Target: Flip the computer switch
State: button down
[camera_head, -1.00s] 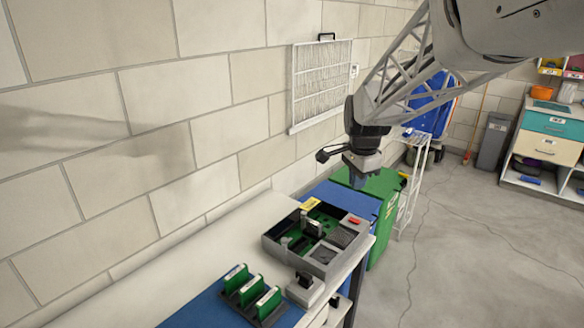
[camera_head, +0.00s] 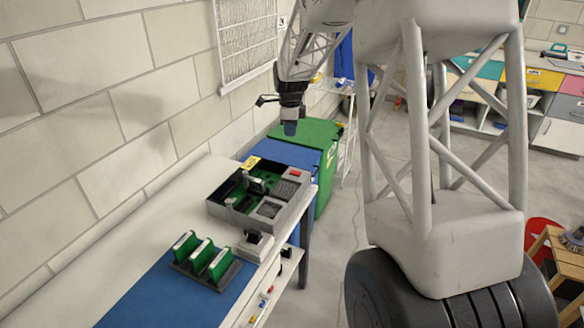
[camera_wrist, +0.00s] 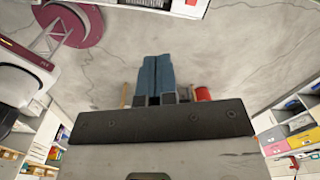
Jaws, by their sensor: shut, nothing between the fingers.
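An open grey computer case (camera_head: 222,214) with a green board inside sits on the white workbench. A small red switch-like part (camera_head: 295,173) is on its far right corner. A small white box (camera_head: 254,247) with a black top piece stands beside the case's near side; I cannot tell whether that piece is a switch. My gripper (camera_head: 290,128) hangs above and beyond the case, apart from it. In the wrist view my blue fingers (camera_wrist: 158,75) are together with nothing between them, and the computer is not visible there.
A rack of green cards (camera_head: 205,262) stands on a blue mat (camera_head: 160,295) nearer on the bench. Blue and green bins (camera_head: 318,135) stand beyond the bench end. A wall grille (camera_head: 247,45) hangs on the left. A red bucket (camera_head: 543,235) and wooden stool (camera_head: 560,265) are at right.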

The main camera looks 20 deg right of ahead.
aim_at(292, 172)
jog(key=w+d+f+m, duration=0.3)
jog(key=w+f+m, duration=0.1)
jog(key=w+f, duration=0.3)
jog(key=shift+w+d, duration=0.15)
jog(key=shift+w, duration=0.1)
notch_tip(292, 172, down, 14)
jog(key=shift+r, duration=0.1)
dwell(1.0)
